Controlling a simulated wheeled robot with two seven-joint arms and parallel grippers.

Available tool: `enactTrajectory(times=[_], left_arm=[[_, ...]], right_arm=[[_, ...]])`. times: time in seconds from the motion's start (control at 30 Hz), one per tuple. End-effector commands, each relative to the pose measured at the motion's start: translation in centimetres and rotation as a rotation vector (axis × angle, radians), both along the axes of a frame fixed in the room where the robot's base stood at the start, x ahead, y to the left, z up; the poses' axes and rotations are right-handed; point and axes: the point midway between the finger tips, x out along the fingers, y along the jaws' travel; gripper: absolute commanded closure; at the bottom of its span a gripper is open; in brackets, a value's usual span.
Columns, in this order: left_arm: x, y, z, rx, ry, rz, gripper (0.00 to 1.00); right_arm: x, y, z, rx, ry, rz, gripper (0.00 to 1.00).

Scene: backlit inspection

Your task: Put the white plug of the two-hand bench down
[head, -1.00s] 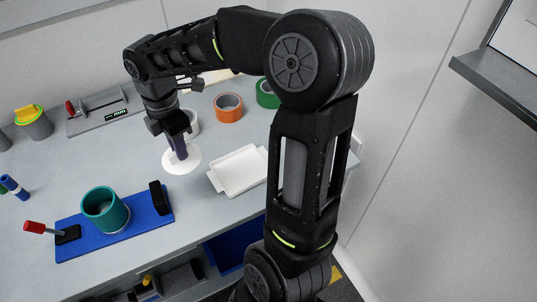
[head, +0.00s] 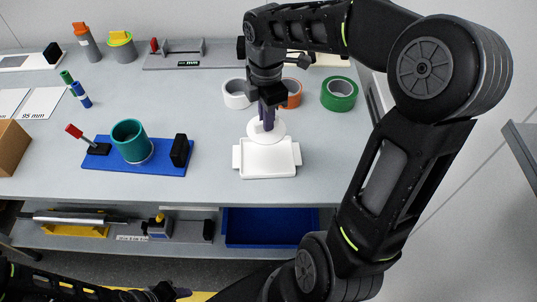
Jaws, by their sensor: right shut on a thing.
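The white plug (head: 277,130) is a round white disc with a raised middle. My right gripper (head: 267,124) points down and is shut on the plug's middle part. The plug appears over the back edge of a small white tray (head: 268,172) with side handles; I cannot tell whether it touches the tray. The two-hand bench, a blue base (head: 120,166), stands to the left with a teal cylinder (head: 128,141), a red-handled lever (head: 75,132) and a black block (head: 180,150). My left gripper (head: 178,293) is low at the bottom edge, its jaws unclear.
A white roll (head: 237,94), an orange roll (head: 293,93) and a green roll (head: 339,94) stand behind the tray. A grey fixture (head: 190,60) is farther back. A blue bin (head: 270,226) sits on the shelf below. The table between bench and tray is clear.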

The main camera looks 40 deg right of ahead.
Motion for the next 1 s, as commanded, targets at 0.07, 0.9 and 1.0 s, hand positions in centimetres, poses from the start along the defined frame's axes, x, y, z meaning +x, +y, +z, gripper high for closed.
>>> enactTrajectory(times=[0.07,0.9,1.0], left_arm=[[0.0,0.0,0.1,0.000,0.000,0.000,0.64],[-0.1,0.0,0.4,0.001,0.002,-0.001,0.64],[-0.1,0.0,0.4,0.001,0.002,-0.001,0.64]], right_arm=[[-0.1,0.0,-0.8,0.001,0.005,0.000,1.00],[-0.1,0.0,-8.3,0.002,0.005,0.000,1.00],[-0.1,0.0,-9.5,0.001,0.003,0.000,1.00]])
